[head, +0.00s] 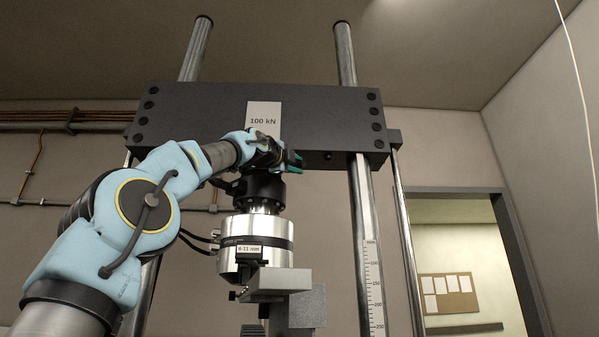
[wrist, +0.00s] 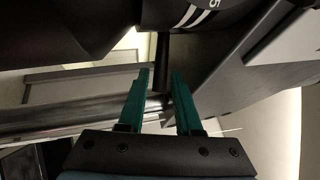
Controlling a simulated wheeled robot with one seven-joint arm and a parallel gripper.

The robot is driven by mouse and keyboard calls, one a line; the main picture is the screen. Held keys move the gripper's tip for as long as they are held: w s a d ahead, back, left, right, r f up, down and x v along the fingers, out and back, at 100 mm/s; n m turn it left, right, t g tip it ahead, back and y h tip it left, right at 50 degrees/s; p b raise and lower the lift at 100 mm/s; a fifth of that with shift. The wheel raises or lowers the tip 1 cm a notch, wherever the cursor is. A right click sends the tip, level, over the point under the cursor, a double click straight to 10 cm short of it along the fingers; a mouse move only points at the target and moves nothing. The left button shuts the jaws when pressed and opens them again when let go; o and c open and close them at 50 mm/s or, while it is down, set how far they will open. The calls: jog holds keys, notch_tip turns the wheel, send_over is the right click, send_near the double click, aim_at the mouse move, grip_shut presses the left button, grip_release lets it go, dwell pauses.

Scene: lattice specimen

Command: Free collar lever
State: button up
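The black collar (wrist: 195,12) with white marks and a digit fills the top of the wrist view. In the head view the dark collar (head: 262,188) sits under the crosshead, above the silver load cell. A thin black lever (wrist: 162,58) hangs from the collar in the wrist view. My gripper (wrist: 161,74) has two teal fingers, apart, with the lever showing in the gap between their tips. Slim gaps show on both sides, and I see no clear contact. In the head view my gripper (head: 292,161) is just above the collar, and the lever cannot be made out.
The dark crosshead (head: 210,115) labelled 100 kN is right behind my wrist. Steel columns (head: 346,60) stand at both sides. The silver load cell (head: 275,229) and a grey block (head: 278,281) are below. Cables run left of the load cell. Free room lies right, towards the doorway.

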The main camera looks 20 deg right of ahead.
jog(key=b+v, duration=0.6)
jog(key=v, duration=0.2)
jog(key=shift+a+f, duration=0.2)
jog(key=shift+s, duration=0.15)
jog(key=shift+c, duration=0.3)
